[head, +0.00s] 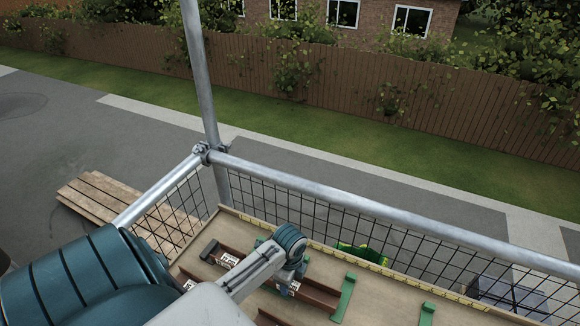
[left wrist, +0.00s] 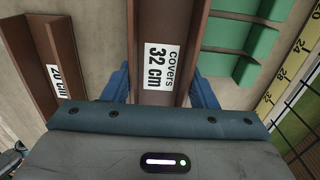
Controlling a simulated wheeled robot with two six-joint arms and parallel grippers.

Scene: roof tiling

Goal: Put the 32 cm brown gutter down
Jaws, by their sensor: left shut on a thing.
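The 32 cm brown gutter (left wrist: 177,25) runs away from me in the left wrist view, with a white label reading "covers 32 cm". The blue fingers of my left gripper (left wrist: 160,90) are on both sides of it, shut on it. In the head view my left gripper (head: 296,270) is low over the board, and the brown gutter (head: 318,297) shows partly beneath it. I cannot tell whether the gutter touches the board. My right gripper is not in view.
A brown 20 cm gutter (left wrist: 42,50) lies left of the held one. Green brackets (head: 343,298) lie to the right, with a yellow measuring strip (head: 340,254) along the board's edge (head: 385,300). A mesh guardrail (head: 390,212) and upright pole (head: 205,80) stand beyond.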

